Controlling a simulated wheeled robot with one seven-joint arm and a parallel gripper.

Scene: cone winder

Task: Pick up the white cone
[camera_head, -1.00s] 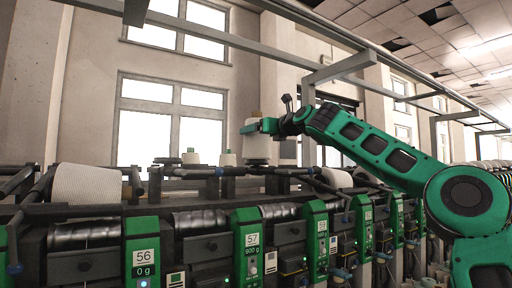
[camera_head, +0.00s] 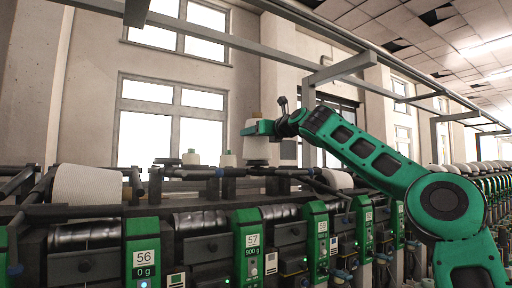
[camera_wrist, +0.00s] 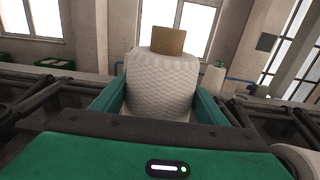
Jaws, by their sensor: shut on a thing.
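The white cone (camera_wrist: 163,85) is a textured wound package with a tan core tip at its top. It stands upright between the two green fingers of my gripper (camera_wrist: 160,103) in the wrist view, with a finger against each side. Its lower end is hidden behind the gripper body. In the head view, my gripper (camera_head: 262,128) is shut on the same cone (camera_head: 257,149) above the machine's top, near the middle of the picture. Whether the cone's base is clear of the machine cannot be told.
Another white package (camera_head: 88,184) lies sideways in the winder at the left, and one (camera_head: 337,179) lies right of centre. Dark bars and arms line the winder top. A grey overhead rail (camera_head: 337,68) runs above my arm.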

